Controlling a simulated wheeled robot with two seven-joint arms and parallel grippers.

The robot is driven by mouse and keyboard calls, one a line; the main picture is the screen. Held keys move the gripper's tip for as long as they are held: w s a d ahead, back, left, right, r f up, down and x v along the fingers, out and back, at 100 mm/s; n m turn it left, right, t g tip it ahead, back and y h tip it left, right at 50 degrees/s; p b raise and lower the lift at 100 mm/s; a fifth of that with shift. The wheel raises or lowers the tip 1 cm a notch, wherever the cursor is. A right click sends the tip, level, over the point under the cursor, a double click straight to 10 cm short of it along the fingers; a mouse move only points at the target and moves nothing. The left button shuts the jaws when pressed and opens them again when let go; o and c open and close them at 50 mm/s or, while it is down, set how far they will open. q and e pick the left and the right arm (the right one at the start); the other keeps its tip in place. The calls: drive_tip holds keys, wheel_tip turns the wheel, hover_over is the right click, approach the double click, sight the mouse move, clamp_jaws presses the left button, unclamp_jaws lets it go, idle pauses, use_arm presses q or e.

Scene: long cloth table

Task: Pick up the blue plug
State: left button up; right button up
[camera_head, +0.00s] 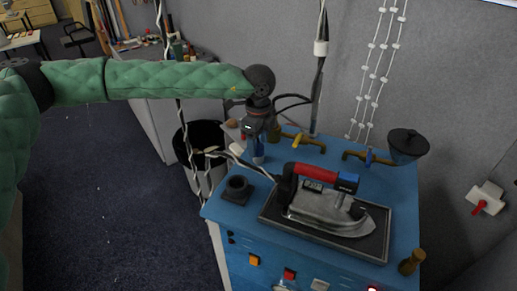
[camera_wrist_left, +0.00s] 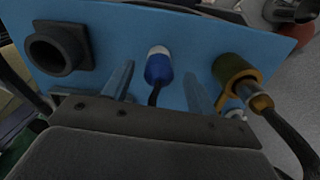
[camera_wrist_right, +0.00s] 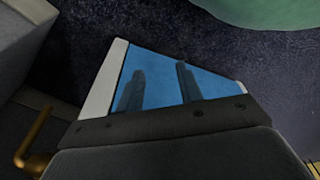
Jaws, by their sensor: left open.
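The blue plug (camera_wrist_left: 158,69) has a white tip and a dark cable, and stands on the blue cabinet top (camera_wrist_left: 190,28). In the left wrist view it is between the spread fingers of my left gripper (camera_wrist_left: 158,88), with a gap on both sides. In the head view the plug (camera_head: 258,153) shows just below my left gripper (camera_head: 258,136), which reaches down at the cabinet's back left. My right gripper (camera_wrist_right: 159,88) shows only in its wrist view, with its fingers apart and nothing between them, in front of a blue surface.
A black square socket (camera_wrist_left: 58,48) and a brass fitting with a cable (camera_wrist_left: 237,75) flank the plug. An iron (camera_head: 325,205) rests on a dark tray (camera_head: 275,216). Brass taps (camera_head: 303,142) and a black funnel (camera_head: 408,144) stand at the back.

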use_arm(q)
drive_tip(key=shift+f, duration=0.35)
use_arm(e)
drive_tip(key=shift+s+d+f, duration=0.15)
drive_tip(key=shift+d+f, duration=0.05)
drive_tip(key=shift+f, duration=0.1)
use_arm(q)
drive_tip(key=shift+c, duration=0.2)
drive_tip(key=c, duration=1.1)
drive_tip(key=shift+o, duration=0.2)
use_arm(e)
drive_tip(key=shift+d, duration=0.1)
drive_tip(key=shift+f, duration=0.1)
